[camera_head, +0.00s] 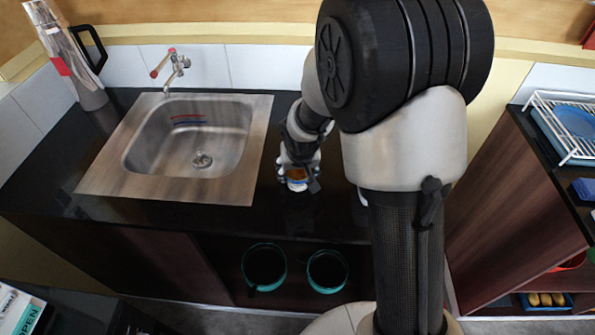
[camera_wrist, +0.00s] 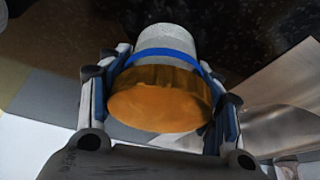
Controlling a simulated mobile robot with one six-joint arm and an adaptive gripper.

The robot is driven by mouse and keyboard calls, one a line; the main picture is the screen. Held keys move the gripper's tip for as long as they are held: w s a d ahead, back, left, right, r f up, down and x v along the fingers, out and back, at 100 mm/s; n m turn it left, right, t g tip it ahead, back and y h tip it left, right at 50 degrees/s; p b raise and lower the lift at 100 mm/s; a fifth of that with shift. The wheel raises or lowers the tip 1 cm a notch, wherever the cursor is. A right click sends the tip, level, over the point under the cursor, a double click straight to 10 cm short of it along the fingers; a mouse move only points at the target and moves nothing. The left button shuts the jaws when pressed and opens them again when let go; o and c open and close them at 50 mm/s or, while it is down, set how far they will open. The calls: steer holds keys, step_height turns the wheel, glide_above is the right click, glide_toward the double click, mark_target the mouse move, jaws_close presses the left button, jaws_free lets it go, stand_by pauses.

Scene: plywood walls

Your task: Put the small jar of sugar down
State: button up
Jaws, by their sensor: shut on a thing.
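The small jar (camera_wrist: 165,45) shows in the wrist view, with a whitish body, a blue band and an orange-brown lid facing the camera. My gripper (camera_wrist: 160,95) is shut on it, one finger on each side of the lid. In the head view the jar (camera_head: 297,176) shows between the fingers of my gripper (camera_head: 300,172), over the black counter (camera_head: 262,219) to the right of the sink. I cannot tell whether the jar's base touches the counter. My arm hides part of the counter behind and to the right.
The steel sink (camera_head: 255,150) with a tap (camera_head: 177,67) lies left of my gripper. A tall grey jug (camera_head: 72,62) stands at the back left corner. Two teal-rimmed pots (camera_head: 264,246) sit below the counter. A dish rack (camera_head: 565,128) stands at the right. Counter around the jar looks clear.

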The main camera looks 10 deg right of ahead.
steer(key=shift+f, duration=0.15)
steer(key=o, duration=1.3)
